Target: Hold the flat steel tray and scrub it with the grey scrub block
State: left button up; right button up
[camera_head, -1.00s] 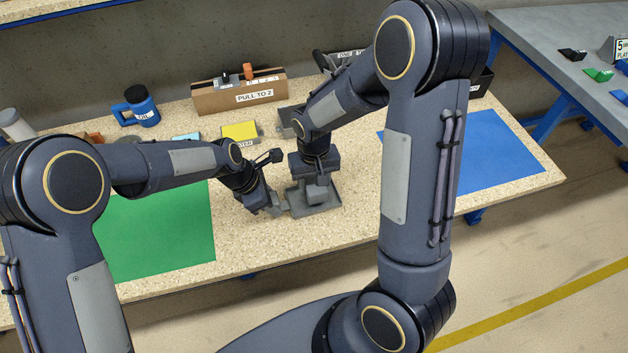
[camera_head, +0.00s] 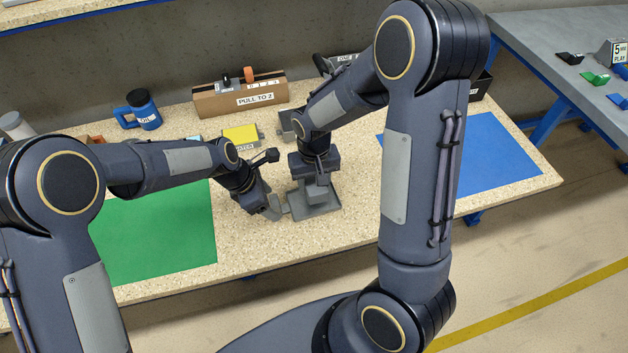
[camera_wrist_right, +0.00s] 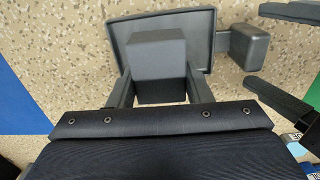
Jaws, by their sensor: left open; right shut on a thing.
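The flat grey steel tray (camera_head: 328,208) lies on the speckled bench, with a grey end piece on its left side in the head view. The tray's rim (camera_wrist_right: 207,28) and end piece (camera_wrist_right: 248,47) also show in the right wrist view. My right gripper (camera_wrist_right: 160,92) is shut on the grey scrub block (camera_wrist_right: 156,54), holding it over the tray's inside; contact with the tray floor cannot be told. In the head view my right gripper (camera_head: 317,186) points down over the tray. My left gripper (camera_wrist_right: 253,44) is open, its fingers on either side of the end piece with visible gaps.
A green mat (camera_head: 160,235) lies left of the tray and a blue mat (camera_head: 495,155) right. Bare bench lies in front of the tray.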

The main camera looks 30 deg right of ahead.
pick_arm(q)
jog(key=shift+f, duration=0.1)
pick_arm(e)
jog(key=shift+f, duration=0.1)
dwell(0.4)
pick_arm(q)
jog(key=shift+b+x, duration=0.55)
jog(key=shift+x, duration=0.3)
pick_arm(e)
jog(key=shift+f, duration=0.45)
pick_arm(q)
jog(key=c, duration=1.4)
